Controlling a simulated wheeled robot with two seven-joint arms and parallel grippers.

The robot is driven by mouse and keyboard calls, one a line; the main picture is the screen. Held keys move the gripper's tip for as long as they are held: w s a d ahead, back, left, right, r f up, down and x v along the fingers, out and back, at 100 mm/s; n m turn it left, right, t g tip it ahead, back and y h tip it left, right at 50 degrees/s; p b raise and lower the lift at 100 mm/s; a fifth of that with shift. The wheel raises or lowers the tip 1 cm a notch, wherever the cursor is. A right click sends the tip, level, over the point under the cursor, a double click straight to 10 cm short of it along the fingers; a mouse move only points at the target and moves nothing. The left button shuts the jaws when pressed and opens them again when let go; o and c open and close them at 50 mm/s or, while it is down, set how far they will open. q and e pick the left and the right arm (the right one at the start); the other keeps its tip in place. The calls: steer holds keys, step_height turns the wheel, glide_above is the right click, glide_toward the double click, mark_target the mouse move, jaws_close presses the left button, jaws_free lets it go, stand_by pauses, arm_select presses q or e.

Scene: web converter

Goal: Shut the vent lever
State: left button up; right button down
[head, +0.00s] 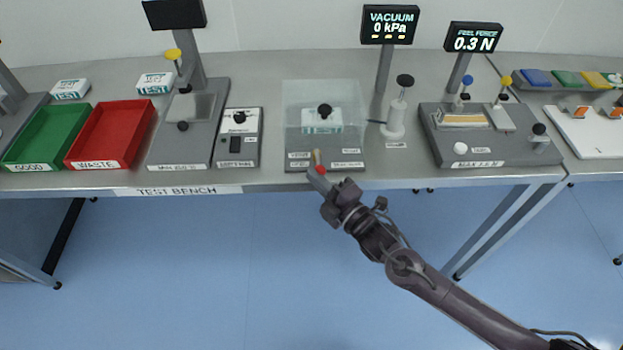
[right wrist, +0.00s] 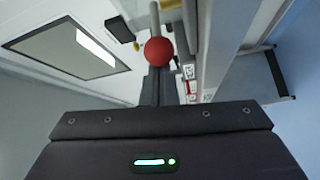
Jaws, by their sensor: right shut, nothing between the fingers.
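The vent lever is a short pale rod with a red ball knob (head: 320,169), at the front edge of the clear-lidded vacuum chamber (head: 345,105). The rod leans toward the bench's front edge. My right gripper (head: 317,178) is shut and empty, with its tips right at the red knob. In the right wrist view the red knob (right wrist: 158,51) shows just beyond my shut fingers (right wrist: 156,85), with the rod running up from it. I cannot tell whether the fingertips touch the knob. My left gripper is out of view.
A white vacuum pump (head: 394,118) with a black knob stands right of the chamber, under a display (head: 390,24) reading VACUUM 0 kPa. A small switch box (head: 237,138) stands to its left. The peel tester (head: 490,135) is further right.

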steer(key=d, duration=0.1)
steer(key=d+n+g+y+b, duration=0.1)
steer(key=d+y+b, duration=0.1)
steer(key=d, duration=0.1)
steer(key=shift+w+f+g, duration=0.15)
steer(key=shift+w+g, duration=0.15)
steer(key=shift+g, duration=0.1)
steer(key=shift+w+d+b, duration=0.35)
steer(key=shift+d+b, duration=0.1)
steer(key=shift+d, duration=0.15)
steer(key=shift+w+d+b, duration=0.35)
steer(key=shift+d+b, duration=0.05)
steer(key=shift+d, duration=0.15)
steer(key=shift+w+d+b, duration=0.65)
steer(key=shift+w+d, duration=0.05)
steer(key=shift+w, duration=0.05)
steer(key=shift+s, duration=0.1)
